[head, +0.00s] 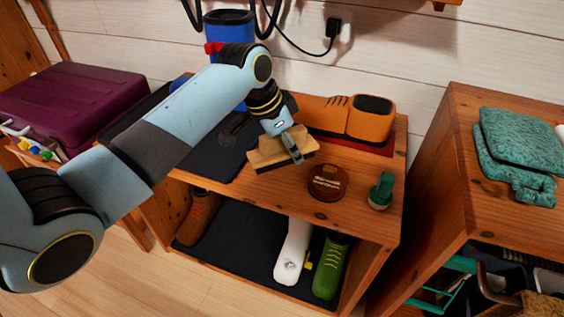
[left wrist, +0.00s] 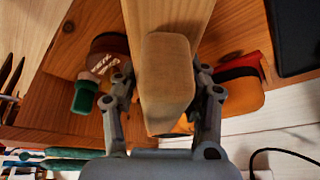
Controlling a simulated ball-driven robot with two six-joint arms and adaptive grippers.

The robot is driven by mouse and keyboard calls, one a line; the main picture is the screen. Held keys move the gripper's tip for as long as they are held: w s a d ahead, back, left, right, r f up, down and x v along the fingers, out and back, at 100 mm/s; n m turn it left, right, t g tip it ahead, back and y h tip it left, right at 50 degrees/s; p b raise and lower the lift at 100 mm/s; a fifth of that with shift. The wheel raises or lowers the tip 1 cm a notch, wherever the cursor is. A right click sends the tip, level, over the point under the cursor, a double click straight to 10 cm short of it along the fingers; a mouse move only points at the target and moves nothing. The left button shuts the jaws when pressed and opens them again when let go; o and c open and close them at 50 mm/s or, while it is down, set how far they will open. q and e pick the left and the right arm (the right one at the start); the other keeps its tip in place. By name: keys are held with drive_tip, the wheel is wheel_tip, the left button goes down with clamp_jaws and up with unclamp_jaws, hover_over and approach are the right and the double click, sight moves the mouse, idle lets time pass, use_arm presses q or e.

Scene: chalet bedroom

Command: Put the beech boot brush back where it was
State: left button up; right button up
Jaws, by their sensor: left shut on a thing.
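The beech boot brush (head: 266,157) is a pale wooden block with a darker underside, over the middle of the wooden bench top (head: 345,160). My left gripper (head: 289,147) comes down from above and is shut on it. In the left wrist view the brush (left wrist: 168,80) sits between the two fingers of my left gripper (left wrist: 163,105). I cannot tell whether the brush rests on the bench top or hangs just above it. My right gripper is in neither view.
A round brown polish tin (head: 327,183) and a small green-capped item (head: 381,190) stand right of the brush.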

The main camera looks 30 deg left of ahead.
sight(288, 167)
use_arm(q)
drive_tip(key=shift+w+a+f, duration=0.3)
drive_tip(key=shift+a+f, duration=0.1)
drive_tip(key=shift+a, duration=0.2)
drive_tip(key=shift+w+a+f, duration=0.25)
drive_tip(key=shift+a+f, duration=0.15)
drive_tip(key=shift+a, duration=0.15)
drive_tip(key=shift+a+f, duration=0.15)
wheel_tip(288, 167, down, 4)
drive_tip(key=shift+b, duration=0.75)
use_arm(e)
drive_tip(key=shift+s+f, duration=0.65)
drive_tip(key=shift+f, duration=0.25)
use_arm(q)
drive_tip(key=o, duration=1.1)
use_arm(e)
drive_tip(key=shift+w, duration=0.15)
